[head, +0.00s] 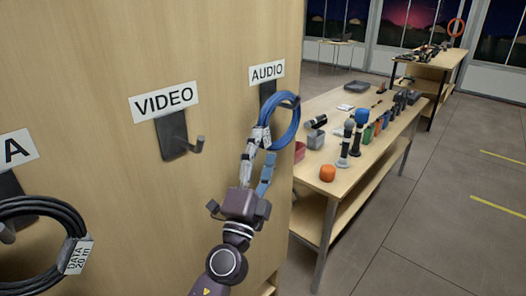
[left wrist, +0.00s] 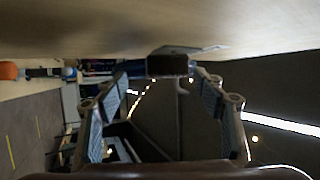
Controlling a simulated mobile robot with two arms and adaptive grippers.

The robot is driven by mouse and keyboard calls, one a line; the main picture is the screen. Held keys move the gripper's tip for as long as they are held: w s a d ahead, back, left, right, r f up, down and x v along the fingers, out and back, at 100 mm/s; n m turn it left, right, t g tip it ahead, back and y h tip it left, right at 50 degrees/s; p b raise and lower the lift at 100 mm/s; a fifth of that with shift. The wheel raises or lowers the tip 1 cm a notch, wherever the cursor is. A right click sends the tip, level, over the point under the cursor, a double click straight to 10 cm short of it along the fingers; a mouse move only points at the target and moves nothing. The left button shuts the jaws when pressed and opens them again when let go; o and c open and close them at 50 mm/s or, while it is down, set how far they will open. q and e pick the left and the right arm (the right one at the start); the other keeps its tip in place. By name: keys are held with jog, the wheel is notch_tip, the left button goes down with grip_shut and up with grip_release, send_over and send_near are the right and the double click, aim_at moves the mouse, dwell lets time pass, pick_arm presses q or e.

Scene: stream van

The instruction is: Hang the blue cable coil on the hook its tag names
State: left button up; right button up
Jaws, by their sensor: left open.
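The blue cable coil (head: 294,122) is at the hook (head: 268,92) under the AUDIO sign (head: 267,71) on the wooden panel. Its loop appears to hang over that hook. A pale tag (head: 259,136) is on the coil's left side, too small to read. My left gripper (head: 258,158) is open at the coil's lower left, its fingers close to it; contact cannot be told. In the left wrist view the open fingers (left wrist: 165,95) stand apart, with a dark hook-like piece (left wrist: 170,65) beyond them. My right gripper is not in view.
The VIDEO hook (head: 178,137) is empty. A black coil (head: 42,240) tagged DATA hangs at the far left hook. A table (head: 345,185) with microphones and small items stands right of the panel. Open floor (head: 430,220) lies farther right.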

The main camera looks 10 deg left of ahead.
pick_arm(q)
jog(key=shift+s+f, duration=0.1)
jog(key=shift+f, duration=0.05)
jog(key=v, duration=1.2)
jog(key=s+d+b, duration=0.1)
jog(key=s+d, duration=0.3)
jog(key=d, duration=0.2)
jog(key=shift+s+d+r+b, duration=0.25)
jog(key=shift+s+b, duration=0.05)
jog(key=shift+b, duration=0.05)
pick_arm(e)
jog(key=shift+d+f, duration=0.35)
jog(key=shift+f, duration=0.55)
